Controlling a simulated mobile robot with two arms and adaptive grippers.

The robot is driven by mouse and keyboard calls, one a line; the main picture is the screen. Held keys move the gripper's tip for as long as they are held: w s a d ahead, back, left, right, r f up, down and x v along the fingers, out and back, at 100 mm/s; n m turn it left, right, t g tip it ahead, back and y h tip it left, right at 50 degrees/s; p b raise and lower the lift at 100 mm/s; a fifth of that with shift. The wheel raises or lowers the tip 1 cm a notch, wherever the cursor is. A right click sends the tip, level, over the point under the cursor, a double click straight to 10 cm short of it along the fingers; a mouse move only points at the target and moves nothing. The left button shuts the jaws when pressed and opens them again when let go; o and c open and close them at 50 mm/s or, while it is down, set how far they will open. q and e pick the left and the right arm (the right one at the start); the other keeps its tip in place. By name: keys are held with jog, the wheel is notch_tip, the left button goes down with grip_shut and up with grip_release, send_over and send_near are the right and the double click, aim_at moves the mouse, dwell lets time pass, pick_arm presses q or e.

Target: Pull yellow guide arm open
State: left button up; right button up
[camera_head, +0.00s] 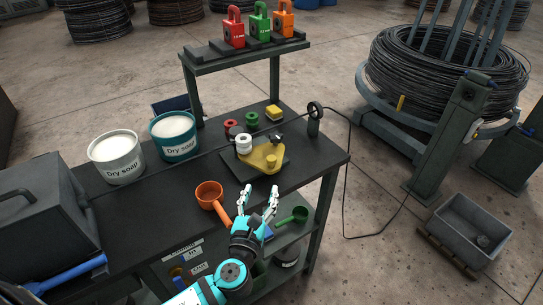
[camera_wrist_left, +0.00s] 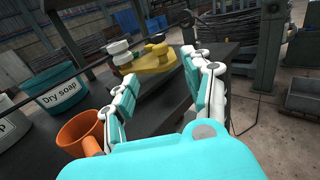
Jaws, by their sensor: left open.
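The yellow guide arm (camera_head: 262,157) lies on a dark base plate near the right end of the black bench. A yellow knob (camera_head: 271,161) stands up on it, and white rollers (camera_head: 243,143) stand at its left. In the left wrist view the guide arm (camera_wrist_left: 152,62) shows beyond my fingertips. My left gripper (camera_head: 259,190) is open and empty, at the bench's front edge, short of the guide arm and apart from it. Its two fingers (camera_wrist_left: 158,75) show spread in the left wrist view. My right gripper is not in view.
An orange scoop (camera_head: 209,194) lies just left of my left gripper. Two dry soap buckets (camera_head: 117,160) (camera_head: 175,138) stand at the bench's back left. A black wire crosses the bench to a ring guide (camera_head: 315,110). A green scoop (camera_head: 296,215) is on the lower shelf.

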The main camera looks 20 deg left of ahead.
aim_at(270, 163)
pick_arm(q)
jog(key=w, duration=0.4)
jog(key=w+p, duration=0.1)
jog(key=w, duration=0.1)
jog(key=shift+w+a, duration=0.25)
jog(key=shift+a, duration=0.15)
jog(key=w, duration=0.5)
jog(key=shift+w+a+p, duration=0.3)
jog(key=shift+a+p, duration=0.05)
jog(key=shift+w+f, duration=0.1)
jog(key=shift+w, duration=0.55)
jog(key=shift+a, duration=0.1)
jog(key=shift+c, duration=0.4)
grip_shut()
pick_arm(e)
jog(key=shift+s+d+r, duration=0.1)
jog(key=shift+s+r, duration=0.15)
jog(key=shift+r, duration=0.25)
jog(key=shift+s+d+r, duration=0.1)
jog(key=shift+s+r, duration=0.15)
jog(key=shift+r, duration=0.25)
pick_arm(q)
jog(key=shift+w+f, duration=0.2)
jog(key=shift+f, duration=0.05)
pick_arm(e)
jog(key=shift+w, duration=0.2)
